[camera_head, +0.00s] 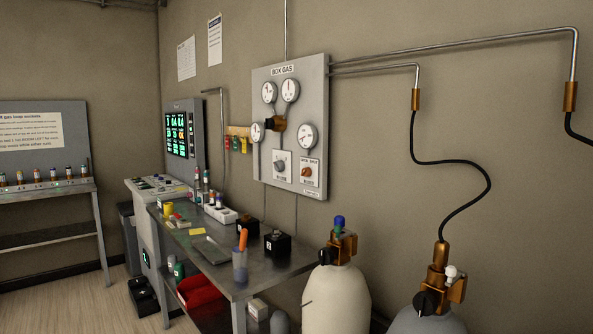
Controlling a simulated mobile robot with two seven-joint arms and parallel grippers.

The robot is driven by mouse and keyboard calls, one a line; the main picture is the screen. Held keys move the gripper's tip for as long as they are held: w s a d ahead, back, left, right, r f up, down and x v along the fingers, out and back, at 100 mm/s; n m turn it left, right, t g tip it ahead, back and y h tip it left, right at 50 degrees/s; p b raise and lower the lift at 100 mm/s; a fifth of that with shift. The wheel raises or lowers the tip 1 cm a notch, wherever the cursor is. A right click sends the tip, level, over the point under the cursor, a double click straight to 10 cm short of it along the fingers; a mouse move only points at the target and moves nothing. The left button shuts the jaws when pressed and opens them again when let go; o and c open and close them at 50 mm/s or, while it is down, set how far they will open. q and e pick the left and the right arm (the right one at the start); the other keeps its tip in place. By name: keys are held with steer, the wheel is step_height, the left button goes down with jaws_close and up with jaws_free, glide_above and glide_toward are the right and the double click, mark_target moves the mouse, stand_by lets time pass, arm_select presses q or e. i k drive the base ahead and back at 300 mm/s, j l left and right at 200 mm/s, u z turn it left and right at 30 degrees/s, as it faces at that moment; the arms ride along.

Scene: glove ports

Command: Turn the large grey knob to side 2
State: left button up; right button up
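The large grey knob (280,164) is on a pale plate at the lower left of the BOX GAS panel (262,87), which hangs on the wall at the picture's middle. The markings around the knob are too small to read, so I cannot tell which side it points to. A smaller orange knob (306,172) is on a plate just right of it. Several round gauges (290,90) and a brass block (279,124) are above the knobs. Neither of my grippers is in view.
A metal bench (235,290) below the panel holds a blue-grey cup (240,266), black boxes (277,243) and small bottles. Two gas cylinders (338,295) (425,320) stand at the front right. A shelf (50,190) stands at the left. Some floor (95,310) is clear at the lower left.

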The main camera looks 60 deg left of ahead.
mark_target(279, 165)
steer(key=u, duration=2.2)
steer(key=i+j+z, duration=0.15)
steer(key=i+j, duration=0.2)
steer(key=i, duration=0.15)
steer(key=i+j+z, duration=0.15)
steer(key=i+j, duration=0.3)
steer(key=i, duration=0.1)
